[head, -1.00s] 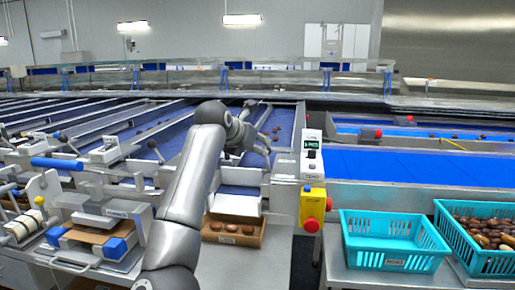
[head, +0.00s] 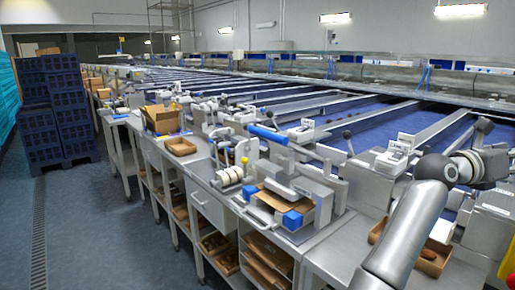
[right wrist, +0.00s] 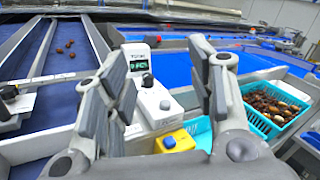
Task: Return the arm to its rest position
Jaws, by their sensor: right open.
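My right arm's grey links (head: 405,235) rise from the bottom right of the head view and bend at the wrist near the right edge. In the right wrist view my right gripper (right wrist: 160,62) is open, its two dark-padded fingers wide apart with nothing between them. It hangs above the grading station. A control box with a green display (right wrist: 138,65) stands behind the gap between the fingers. A yellow box with a blue button (right wrist: 176,141) is lower down. My left gripper is in neither view.
A teal crate of dates (right wrist: 286,121) stands right of the gripper. Several dates (right wrist: 66,50) lie on the blue belt at left. In the head view a cardboard box (head: 433,262) lies beside my arm. Dark blue crates (head: 70,140) are stacked at far left by clear floor.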

